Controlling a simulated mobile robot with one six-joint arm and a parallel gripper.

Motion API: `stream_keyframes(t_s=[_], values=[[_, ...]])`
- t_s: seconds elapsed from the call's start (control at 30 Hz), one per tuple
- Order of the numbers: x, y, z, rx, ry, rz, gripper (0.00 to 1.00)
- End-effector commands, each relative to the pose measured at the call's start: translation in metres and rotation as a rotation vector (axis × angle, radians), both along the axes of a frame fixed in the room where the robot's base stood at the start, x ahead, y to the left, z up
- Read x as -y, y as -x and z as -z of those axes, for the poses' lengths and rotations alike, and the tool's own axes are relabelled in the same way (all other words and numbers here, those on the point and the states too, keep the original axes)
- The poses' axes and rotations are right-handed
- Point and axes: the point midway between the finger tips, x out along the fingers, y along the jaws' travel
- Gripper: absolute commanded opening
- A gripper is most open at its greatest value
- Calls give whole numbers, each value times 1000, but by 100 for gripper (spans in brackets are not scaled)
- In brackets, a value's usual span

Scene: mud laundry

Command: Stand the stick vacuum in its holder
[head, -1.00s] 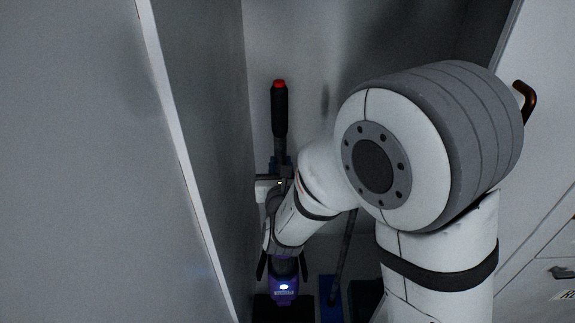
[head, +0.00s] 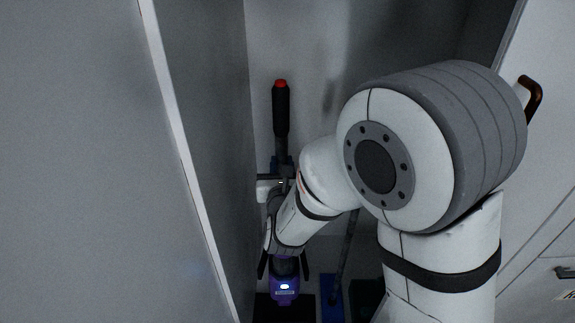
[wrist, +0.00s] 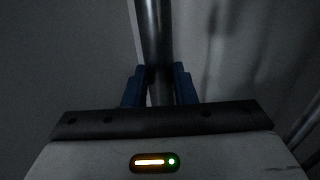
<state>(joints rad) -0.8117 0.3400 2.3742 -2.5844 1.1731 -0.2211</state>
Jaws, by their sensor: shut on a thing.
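The stick vacuum stands nearly upright in a narrow bay in the head view. It has a black handle (head: 281,110) with a red top, a metal tube and a purple lower body (head: 285,287) with a lit spot. My gripper (head: 281,164) is shut on the tube below the handle. In the wrist view its blue fingertips (wrist: 160,86) flank the metal tube (wrist: 155,35). A dark flat base (head: 275,311) shows under the purple body, and black prongs flank that body. I cannot tell which of these belongs to the holder, or whether the vacuum is seated. My arm hides the middle of the vacuum.
A grey panel (head: 210,120) stands close on the left of the vacuum. A blue flat-headed mop (head: 331,298) with a thin leaning pole is to its right, beside a dark object (head: 367,299). A white cabinet front with a brown handle (head: 530,98) is at the right.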

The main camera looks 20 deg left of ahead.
Motion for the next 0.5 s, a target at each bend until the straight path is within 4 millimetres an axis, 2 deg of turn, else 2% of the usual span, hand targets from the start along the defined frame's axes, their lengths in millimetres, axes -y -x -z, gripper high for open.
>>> stream_keyframes(t_s=[0.37,0.4,0.5], values=[[-1,0,-2,5,-4,-1,0],[-1,0,-2,5,-4,-1,27],[-1,0,-1,4,-3,-1,35]])
